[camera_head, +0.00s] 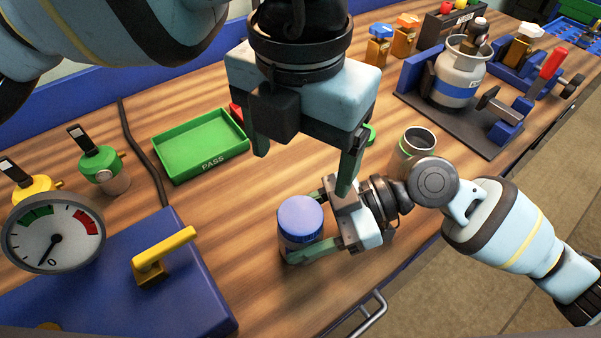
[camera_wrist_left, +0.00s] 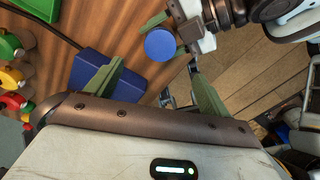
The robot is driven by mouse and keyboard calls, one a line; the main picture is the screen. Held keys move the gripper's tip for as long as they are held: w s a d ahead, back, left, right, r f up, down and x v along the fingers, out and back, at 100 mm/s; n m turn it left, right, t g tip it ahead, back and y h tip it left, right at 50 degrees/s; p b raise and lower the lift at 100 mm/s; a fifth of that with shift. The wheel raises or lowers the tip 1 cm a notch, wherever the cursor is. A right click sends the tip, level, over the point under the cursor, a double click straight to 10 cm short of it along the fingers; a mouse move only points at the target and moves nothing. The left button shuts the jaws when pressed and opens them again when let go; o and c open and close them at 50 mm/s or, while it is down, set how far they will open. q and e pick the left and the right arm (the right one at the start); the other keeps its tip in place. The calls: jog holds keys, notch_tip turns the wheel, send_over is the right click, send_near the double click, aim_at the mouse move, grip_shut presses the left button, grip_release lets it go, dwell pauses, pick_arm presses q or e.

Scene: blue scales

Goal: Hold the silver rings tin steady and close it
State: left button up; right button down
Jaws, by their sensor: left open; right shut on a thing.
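A small round tin (camera_head: 299,242) with a flat blue lid (camera_head: 300,213) stands upright on the wooden bench; the blue lid also shows in the left wrist view (camera_wrist_left: 160,44). The lid sits over its top; how tightly cannot be told. My right gripper (camera_head: 307,228) is shut on the tin's side, with a green finger on either side of it. My left gripper (camera_head: 305,152) is open and empty, pointing down above and behind the tin, apart from it. Its two green fingers show in the left wrist view (camera_wrist_left: 155,88). Much of the tin's body is hidden by the lid and fingers.
An open metal cup (camera_head: 416,141) stands behind my right wrist. A green PASS tray (camera_head: 202,165) is at left. A blue box (camera_head: 190,290) with a yellow handle and a gauge (camera_head: 52,234) are front left. A gas canister (camera_head: 459,75) stands in a clamp fixture at back right.

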pick_arm(q)
jog(key=shift+r, duration=0.6)
pick_arm(e)
jog(key=shift+c, duration=2)
grip_release()
jog(key=shift+w+d+r, duration=0.1)
jog(key=shift+w+d, duration=0.05)
jog(key=shift+d, duration=0.4)
pick_arm(q)
notch_tip(320, 180, down, 3)
jog(key=shift+w+r+b, duration=0.15)
jog(key=shift+b, duration=0.65)
pick_arm(e)
jog(key=v, duration=0.6)
jog(key=shift+d+r, duration=0.2)
jog(key=shift+d, duration=0.1)
